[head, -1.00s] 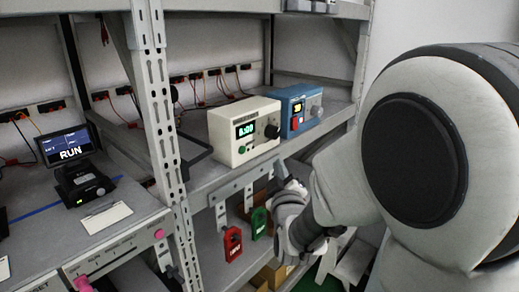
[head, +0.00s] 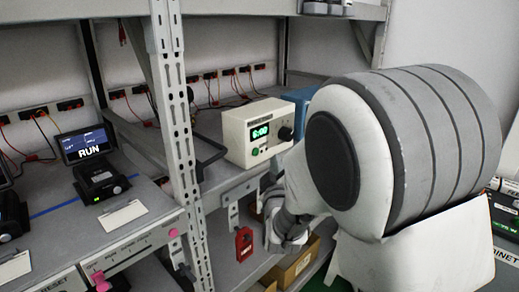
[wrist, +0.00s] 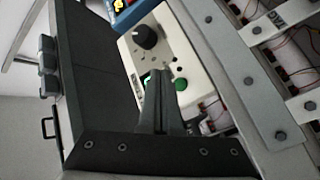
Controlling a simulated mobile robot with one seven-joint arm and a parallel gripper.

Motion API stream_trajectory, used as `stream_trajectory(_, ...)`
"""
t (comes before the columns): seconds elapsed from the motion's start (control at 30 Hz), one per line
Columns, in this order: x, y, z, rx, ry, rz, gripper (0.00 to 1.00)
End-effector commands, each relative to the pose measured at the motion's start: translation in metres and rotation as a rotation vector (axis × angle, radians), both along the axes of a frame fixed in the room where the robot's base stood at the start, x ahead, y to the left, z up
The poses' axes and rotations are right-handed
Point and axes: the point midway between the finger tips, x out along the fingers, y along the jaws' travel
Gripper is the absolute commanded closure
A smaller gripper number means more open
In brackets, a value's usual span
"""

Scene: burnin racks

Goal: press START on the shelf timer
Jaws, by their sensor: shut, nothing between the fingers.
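The shelf timer is a cream box (head: 253,131) on the rack shelf, with a lit green display (head: 260,131) that seems to read 6:00. It also shows in the wrist view (wrist: 178,45), turned on its side, with a black knob (wrist: 145,37) and a round green button (wrist: 181,84). My gripper (wrist: 158,73) is shut and empty. In the wrist view its fingers overlap the timer's front and hide part of the display, with the green button just to their right. I cannot tell if they touch. In the head view my arm mostly hides the gripper.
A blue device (head: 300,101) stands right of the timer, partly behind my arm. A perforated rack post (head: 175,118) rises left of it. A red tag (head: 244,243) hangs below the shelf. A monitor reading RUN (head: 87,144) stands on the left bench.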

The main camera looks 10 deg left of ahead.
Motion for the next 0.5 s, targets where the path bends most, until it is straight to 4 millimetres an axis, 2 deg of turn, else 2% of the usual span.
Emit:
stream_trajectory(0.2, 0.016, 0.021, 0.000, 0.000, -0.002, 0.002, 1.00)
stream_trajectory(0.5, 0.022, 0.029, 0.000, 0.000, -0.001, 0.001, 1.00)
